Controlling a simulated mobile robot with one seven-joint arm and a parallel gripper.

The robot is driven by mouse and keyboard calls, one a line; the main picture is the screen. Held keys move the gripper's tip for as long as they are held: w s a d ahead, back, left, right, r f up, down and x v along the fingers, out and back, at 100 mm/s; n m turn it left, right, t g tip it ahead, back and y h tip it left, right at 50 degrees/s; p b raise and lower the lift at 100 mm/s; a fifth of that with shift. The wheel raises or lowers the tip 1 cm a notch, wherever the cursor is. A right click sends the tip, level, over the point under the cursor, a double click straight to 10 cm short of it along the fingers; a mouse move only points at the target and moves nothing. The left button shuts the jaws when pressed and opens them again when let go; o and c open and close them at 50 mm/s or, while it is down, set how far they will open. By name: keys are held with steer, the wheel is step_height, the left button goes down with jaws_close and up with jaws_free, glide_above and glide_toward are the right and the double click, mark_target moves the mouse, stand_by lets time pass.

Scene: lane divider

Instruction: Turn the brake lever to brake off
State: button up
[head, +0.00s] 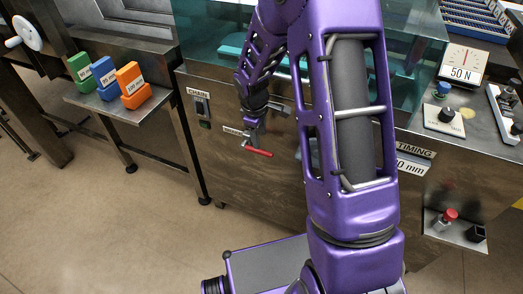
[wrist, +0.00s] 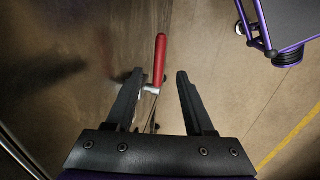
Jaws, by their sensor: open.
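The brake lever has a red handle (head: 258,152) and sticks out from the steel machine front, below a label that is partly hidden by my gripper. In the head view the handle points right and slightly down. My gripper (head: 252,136) is just above the lever, pointing down at it. In the wrist view my gripper (wrist: 157,78) is open, with one dark finger on each side.
The steel machine front (head: 225,165) stands close beside my gripper. A chain switch (head: 201,106) is left of the lever. A side shelf with green, blue and orange blocks (head: 131,83) stands further left. A timing panel with a red knob (head: 450,214) is at right. The floor (head: 130,215) is clear.

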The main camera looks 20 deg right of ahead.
mark_target(262, 151)
steer(key=f, duration=0.5)
steer(key=w+d+f+b, duration=0.1)
steer(key=f, duration=0.1)
steer(key=shift+w+f, duration=0.1)
steer(key=shift+f, duration=0.1)
jaws_close()
stand_by(1.1)
